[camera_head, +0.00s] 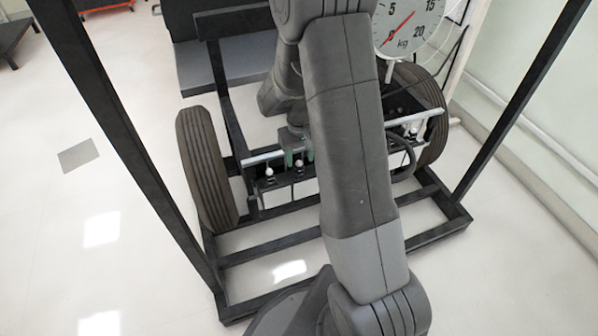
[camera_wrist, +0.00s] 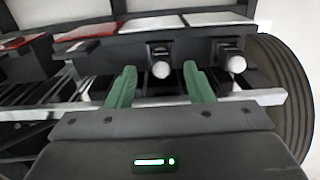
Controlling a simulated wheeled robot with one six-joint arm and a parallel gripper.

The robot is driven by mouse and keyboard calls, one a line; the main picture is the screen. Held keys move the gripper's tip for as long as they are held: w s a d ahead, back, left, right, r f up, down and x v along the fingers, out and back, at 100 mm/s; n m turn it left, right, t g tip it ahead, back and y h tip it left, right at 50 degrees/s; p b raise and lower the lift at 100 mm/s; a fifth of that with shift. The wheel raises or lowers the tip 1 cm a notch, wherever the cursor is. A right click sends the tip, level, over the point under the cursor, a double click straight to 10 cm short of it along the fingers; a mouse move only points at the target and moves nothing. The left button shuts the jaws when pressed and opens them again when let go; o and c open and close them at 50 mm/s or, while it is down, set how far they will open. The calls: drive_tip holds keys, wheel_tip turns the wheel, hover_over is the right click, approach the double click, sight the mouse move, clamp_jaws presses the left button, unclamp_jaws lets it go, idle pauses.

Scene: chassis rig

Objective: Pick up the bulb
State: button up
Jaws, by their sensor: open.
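Small white round bulbs sit in black holders along the dark chassis bar. In the wrist view one bulb (camera_wrist: 161,69) shows between my two green fingertips, and a second bulb (camera_wrist: 237,64) is to their right. My gripper (camera_wrist: 159,86) is open, with nothing held between its fingers. Whether the fingers are level with the middle bulb or short of it is hard to tell. In the head view my gripper (camera_head: 298,157) is partly hidden by my arm, close to a bulb (camera_head: 299,164). Another bulb (camera_head: 269,171) is to its left, and one more (camera_head: 413,131) is to the right.
A black chassis frame (camera_head: 270,240) surrounds the bar, with a tyre (camera_head: 205,165) at left and another tyre (camera_head: 432,105) at right. A dial scale (camera_head: 407,22) hangs at the upper right. Upright dark posts stand on both sides. Open white floor lies at left.

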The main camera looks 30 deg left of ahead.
sight(299, 164)
drive_tip(key=f, duration=0.1)
drive_tip(key=f+b, duration=0.1)
drive_tip(key=f, duration=0.2)
drive_tip(key=shift+w+a+f, duration=0.1)
drive_tip(key=shift+a+f, duration=0.1)
drive_tip(key=shift+a, duration=0.05)
clamp_jaws()
drive_tip(key=shift+r, duration=0.1)
